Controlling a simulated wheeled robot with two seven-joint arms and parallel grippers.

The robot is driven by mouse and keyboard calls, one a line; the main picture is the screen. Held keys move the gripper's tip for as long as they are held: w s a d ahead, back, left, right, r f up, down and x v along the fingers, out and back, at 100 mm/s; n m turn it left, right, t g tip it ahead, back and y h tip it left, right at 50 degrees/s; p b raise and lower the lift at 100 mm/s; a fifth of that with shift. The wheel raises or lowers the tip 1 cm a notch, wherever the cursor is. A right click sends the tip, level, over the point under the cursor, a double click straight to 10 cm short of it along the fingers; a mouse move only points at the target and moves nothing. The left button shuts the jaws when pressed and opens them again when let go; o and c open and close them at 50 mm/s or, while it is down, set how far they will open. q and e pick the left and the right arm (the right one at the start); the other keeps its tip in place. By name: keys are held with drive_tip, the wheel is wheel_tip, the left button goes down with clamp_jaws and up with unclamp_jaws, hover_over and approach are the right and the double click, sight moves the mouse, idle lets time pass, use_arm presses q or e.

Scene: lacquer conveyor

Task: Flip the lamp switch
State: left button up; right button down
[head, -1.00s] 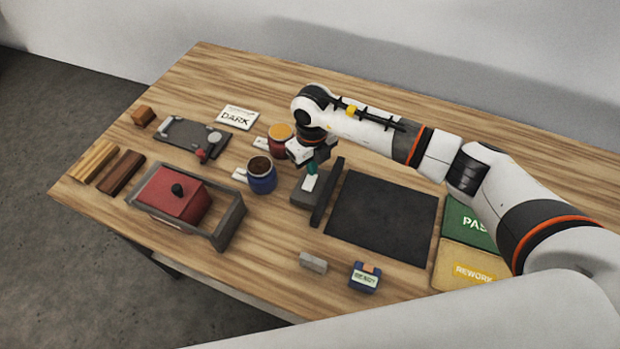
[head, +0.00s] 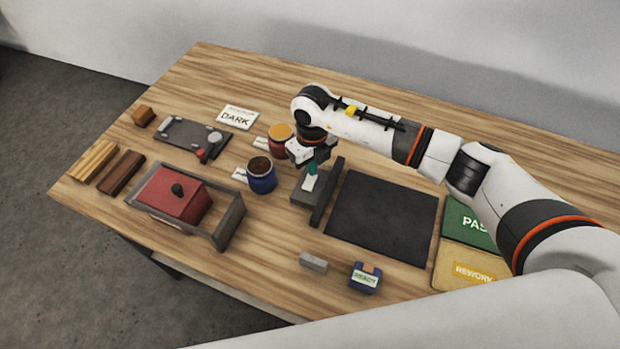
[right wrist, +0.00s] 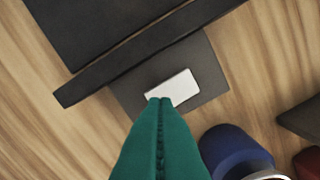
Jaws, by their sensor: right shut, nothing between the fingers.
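The lamp switch is a white rocker (head: 309,183) on a dark grey base (head: 303,198), beside a black upright bar (head: 327,192). In the right wrist view the white rocker (right wrist: 172,87) lies just beyond the fingertips. My right gripper (head: 311,172) has green fingers, pressed together and empty, right at the rocker's far edge. In the wrist view the fingertips (right wrist: 159,101) overlap that edge; whether they touch it I cannot tell. My left gripper is not in view.
A blue pot (head: 261,178) and a red pot (head: 281,141) stand close to the left of the switch. A black mat (head: 384,216) lies to the right. A grey block (head: 313,262) and a blue REJECT box (head: 364,280) stand near the front edge.

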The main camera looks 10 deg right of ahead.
drive_tip(key=shift+f+b, duration=0.85)
drive_tip(key=shift+f, duration=0.15)
idle(0.3)
drive_tip(key=shift+r, duration=0.2)
drive_tip(key=shift+r+p, duration=2.2)
drive_tip(key=shift+r, duration=1.2)
